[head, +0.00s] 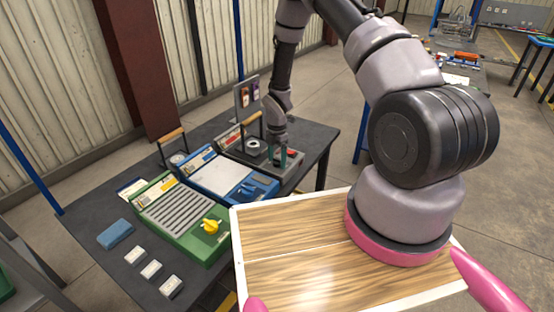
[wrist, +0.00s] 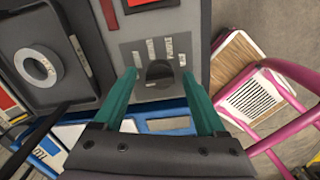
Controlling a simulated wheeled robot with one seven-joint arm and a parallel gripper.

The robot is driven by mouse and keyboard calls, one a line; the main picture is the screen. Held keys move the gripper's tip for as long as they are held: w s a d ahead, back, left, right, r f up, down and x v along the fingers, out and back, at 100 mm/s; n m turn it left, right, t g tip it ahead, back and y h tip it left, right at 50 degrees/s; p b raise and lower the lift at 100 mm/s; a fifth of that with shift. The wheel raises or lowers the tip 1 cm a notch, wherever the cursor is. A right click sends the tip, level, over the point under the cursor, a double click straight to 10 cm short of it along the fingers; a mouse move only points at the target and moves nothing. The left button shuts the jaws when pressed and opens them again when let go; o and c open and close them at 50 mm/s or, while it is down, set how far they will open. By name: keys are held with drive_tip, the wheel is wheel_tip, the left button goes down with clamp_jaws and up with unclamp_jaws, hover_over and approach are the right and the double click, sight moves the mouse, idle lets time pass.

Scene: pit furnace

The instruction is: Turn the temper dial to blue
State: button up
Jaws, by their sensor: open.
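The temper dial (wrist: 159,72) is a dark round knob on a grey plate (wrist: 133,49) with several small white labels around it in the wrist view. One label reads PURPLE; the others are too small to read surely. My gripper (wrist: 159,74) is open, its teal fingertips on either side of the dial. I cannot tell whether they touch it. In the head view my gripper (head: 278,158) is over the grey unit (head: 290,178) at the far right end of the dark table, and it hides the dial there.
A blue unit (head: 222,170) and a green unit (head: 160,212) with a yellow knob (head: 210,226) stand nearer on the table (head: 90,245). A round ring-shaped part (wrist: 36,67) sits left of the dial. A blue block (head: 115,234) and several small white blocks lie at the near left.

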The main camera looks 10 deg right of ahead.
drive_tip(key=shift+c, duration=0.2)
clamp_jaws()
